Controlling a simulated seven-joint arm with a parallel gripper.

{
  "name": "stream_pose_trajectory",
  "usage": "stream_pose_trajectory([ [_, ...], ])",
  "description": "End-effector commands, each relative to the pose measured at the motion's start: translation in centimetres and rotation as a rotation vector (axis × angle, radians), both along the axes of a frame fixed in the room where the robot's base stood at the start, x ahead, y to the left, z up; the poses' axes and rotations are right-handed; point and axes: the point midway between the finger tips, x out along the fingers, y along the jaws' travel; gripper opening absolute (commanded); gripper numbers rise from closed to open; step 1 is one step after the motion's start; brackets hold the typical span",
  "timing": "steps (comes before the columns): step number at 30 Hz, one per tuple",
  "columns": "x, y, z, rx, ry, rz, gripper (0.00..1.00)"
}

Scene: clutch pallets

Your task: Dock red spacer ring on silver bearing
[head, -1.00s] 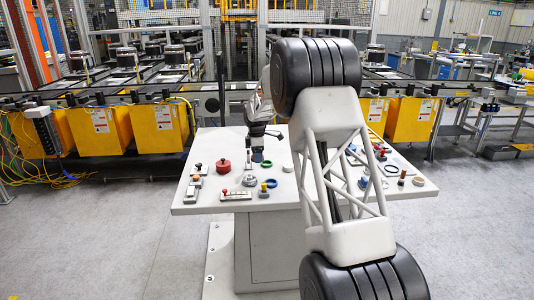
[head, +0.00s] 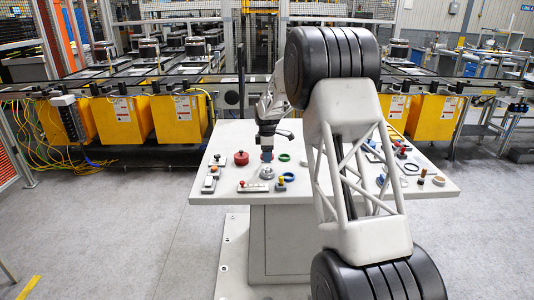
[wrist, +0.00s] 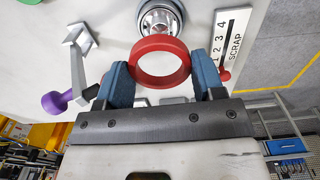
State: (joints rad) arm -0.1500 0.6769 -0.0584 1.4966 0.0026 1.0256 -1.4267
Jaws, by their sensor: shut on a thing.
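My gripper (head: 267,151) is shut on the red spacer ring (wrist: 136,70). In the wrist view the ring sits between the two blue fingertips (wrist: 160,75), one on each side, with its opening facing the camera. The silver bearing (wrist: 160,17) shows just beyond the ring, partly covered by the ring's upper rim. In the head view the silver bearing (head: 267,173) stands on the table a little in front of my gripper. The ring looks held apart from the bearing, but its height is hard to judge.
A SCRAP-marked block (wrist: 232,35) and a purple-knobbed part (wrist: 55,102) flank the bearing in the wrist view.

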Motion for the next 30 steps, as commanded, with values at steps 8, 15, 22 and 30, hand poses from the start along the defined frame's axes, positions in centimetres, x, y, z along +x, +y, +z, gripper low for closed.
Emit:
stream_pose_trajectory([
  [8, 0.0, 0.0, -1.9, 0.0, 0.001, 0.0, 0.4],
  [15, 0.0, 0.0, -3.7, 0.0, 0.001, 0.0, 0.4],
  [22, 0.0, 0.0, -4.9, 0.0, 0.0, 0.0, 0.4],
  [30, 0.0, 0.0, -5.2, 0.0, 0.0, 0.0, 0.4],
])
